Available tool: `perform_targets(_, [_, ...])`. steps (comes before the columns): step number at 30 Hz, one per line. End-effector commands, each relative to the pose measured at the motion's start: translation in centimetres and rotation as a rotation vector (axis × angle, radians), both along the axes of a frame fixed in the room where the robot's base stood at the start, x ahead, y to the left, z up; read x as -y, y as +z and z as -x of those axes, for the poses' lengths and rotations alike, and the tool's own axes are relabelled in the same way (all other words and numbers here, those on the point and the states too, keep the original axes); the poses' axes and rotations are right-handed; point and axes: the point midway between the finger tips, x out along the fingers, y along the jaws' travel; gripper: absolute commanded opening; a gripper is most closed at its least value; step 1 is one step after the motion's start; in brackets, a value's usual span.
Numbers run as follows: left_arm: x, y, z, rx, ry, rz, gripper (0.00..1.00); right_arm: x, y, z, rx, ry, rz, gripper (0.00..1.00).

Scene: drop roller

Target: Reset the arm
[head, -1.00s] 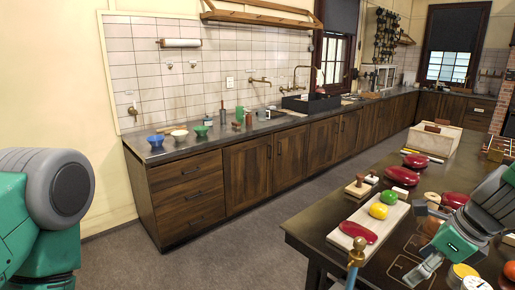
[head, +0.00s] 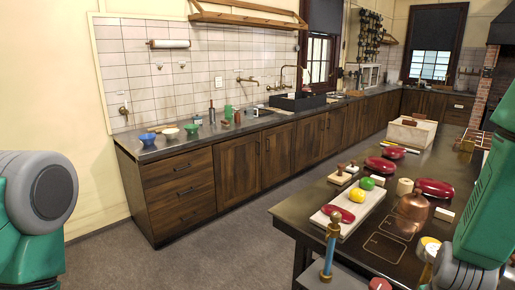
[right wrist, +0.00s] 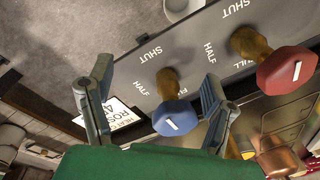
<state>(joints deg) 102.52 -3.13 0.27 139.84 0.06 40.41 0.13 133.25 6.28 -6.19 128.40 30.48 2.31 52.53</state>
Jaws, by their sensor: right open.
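My right gripper (right wrist: 152,98) is open in the right wrist view, its two grey fingers wide apart with nothing held between them. A blue octagonal knob (right wrist: 175,119) shows beside the right finger, below and behind the gap; I cannot tell whether they touch. A red octagonal knob (right wrist: 289,71) is to the right, clear of the fingers. Both sit on brass stems on a grey panel (right wrist: 205,40) marked SHUT, HALF and FULL. In the head view my green right arm (head: 487,210) fills the right edge and its fingers are not visible. My left gripper is out of view.
The dark table (head: 320,195) holds a copper kettle (head: 412,207), a white board (head: 345,221) with red, yellow and green pieces, and red oval dishes (head: 380,164). A blue and gold post (head: 331,245) stands at its front. Open floor (head: 200,260) lies before the wooden counter (head: 180,195).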

Motion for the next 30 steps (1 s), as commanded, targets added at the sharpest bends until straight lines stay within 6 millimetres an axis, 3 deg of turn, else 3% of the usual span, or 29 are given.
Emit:
perform_targets(3, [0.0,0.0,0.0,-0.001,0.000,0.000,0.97,-0.3,-4.0,3.6,-0.066,0.335,0.092,0.74])
perform_targets(9, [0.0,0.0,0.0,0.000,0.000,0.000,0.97,-2.2,-9.3,9.8,-0.130,0.961,0.157,0.74])
perform_targets(18, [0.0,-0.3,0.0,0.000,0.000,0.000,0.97,-7.3,-13.5,18.1,-0.077,1.680,0.091,0.74])
perform_targets(30, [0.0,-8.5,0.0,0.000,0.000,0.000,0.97,-7.0,-21.5,17.2,-0.076,1.652,0.104,0.74])
